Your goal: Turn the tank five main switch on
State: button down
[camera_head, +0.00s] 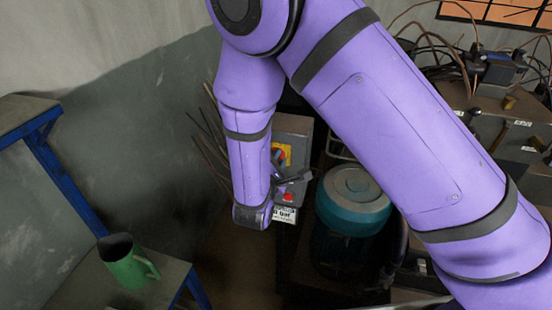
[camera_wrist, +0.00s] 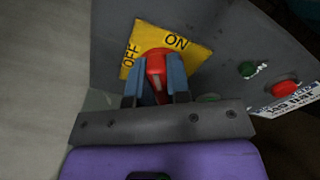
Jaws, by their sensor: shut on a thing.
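The main switch is a red rotary handle (camera_wrist: 155,64) on a yellow plate (camera_wrist: 196,52) marked OFF and ON, on the face of a grey box. My gripper (camera_wrist: 157,78) is shut on the red handle, with a blue-grey finger on each side of it. In the wrist view OFF reads at the plate's left and ON at its upper right. The fingers hide part of the handle, and I cannot tell which mark it points at. In the head view the yellow plate (camera_head: 287,150) shows just right of my forearm, which hides much of the area.
A green button (camera_wrist: 247,69) and a red button (camera_wrist: 285,88) sit on the grey box (camera_head: 294,128) beside the switch, above a white label. A teal-lidded drum (camera_head: 353,190) stands right of the box. A green jug (camera_head: 126,262) stands on a bench at lower left.

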jog(key=m, duration=0.6)
jog(key=shift+s+f+m, duration=0.1)
jog(key=shift+f+m, duration=0.1)
jog(key=shift+m, duration=0.2)
dwell(0.4)
jog(key=c, duration=1.1)
grip_release()
jog(key=v, duration=1)
jog(key=shift+s+a, duration=0.15)
jog(key=shift+s, duration=0.2)
